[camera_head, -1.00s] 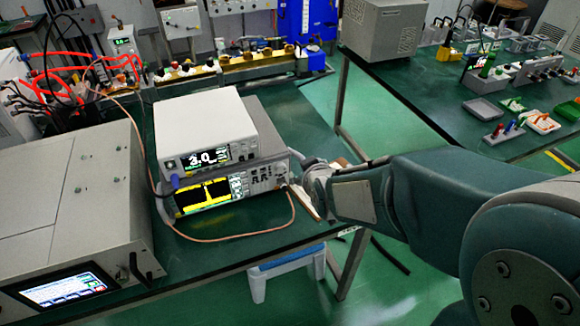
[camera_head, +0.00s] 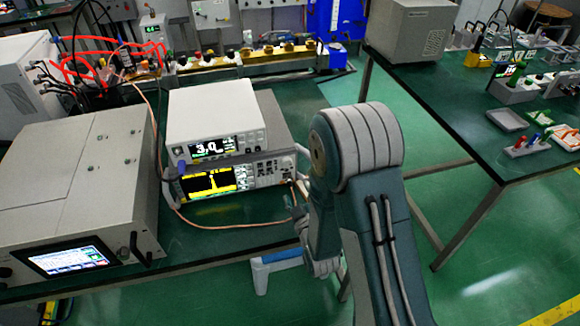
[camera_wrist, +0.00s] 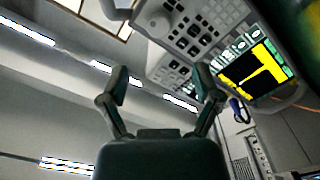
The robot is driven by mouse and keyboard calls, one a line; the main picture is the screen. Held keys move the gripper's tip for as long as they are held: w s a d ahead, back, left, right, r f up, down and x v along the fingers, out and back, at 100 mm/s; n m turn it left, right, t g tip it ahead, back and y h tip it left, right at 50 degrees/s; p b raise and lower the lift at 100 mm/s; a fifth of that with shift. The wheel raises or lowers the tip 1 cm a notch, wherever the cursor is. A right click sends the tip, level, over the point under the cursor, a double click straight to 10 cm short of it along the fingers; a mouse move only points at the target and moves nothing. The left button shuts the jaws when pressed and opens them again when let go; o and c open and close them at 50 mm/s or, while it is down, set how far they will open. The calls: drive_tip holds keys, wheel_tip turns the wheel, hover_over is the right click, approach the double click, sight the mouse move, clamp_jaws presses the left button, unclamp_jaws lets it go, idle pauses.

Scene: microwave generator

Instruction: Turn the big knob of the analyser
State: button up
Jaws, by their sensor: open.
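The analyser (camera_head: 255,172) lies on the dark green table under a white instrument (camera_head: 215,115), its yellow-and-black screen facing me. Its big knob is at the right end of the front panel, too small to make out clearly in the head view. In the wrist view, the analyser's panel (camera_wrist: 235,55) appears tilted at the upper right, and a round knob (camera_wrist: 160,20) shows at the top, beyond the fingertips. My gripper (camera_wrist: 162,80) is open and empty, with both fingers apart and not touching the panel. In the head view, my arm partly hides the gripper beside the analyser's right end.
A copper-coloured cable (camera_head: 205,227) loops in front of the analyser. A large grey unit (camera_head: 75,190) with a touchscreen stands at the left. A second table (camera_head: 440,125) is at the right, with green floor between the tables.

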sight(287, 166)
drive_tip(key=x, duration=1)
drive_tip(key=shift+d, duration=0.1)
clamp_jaws()
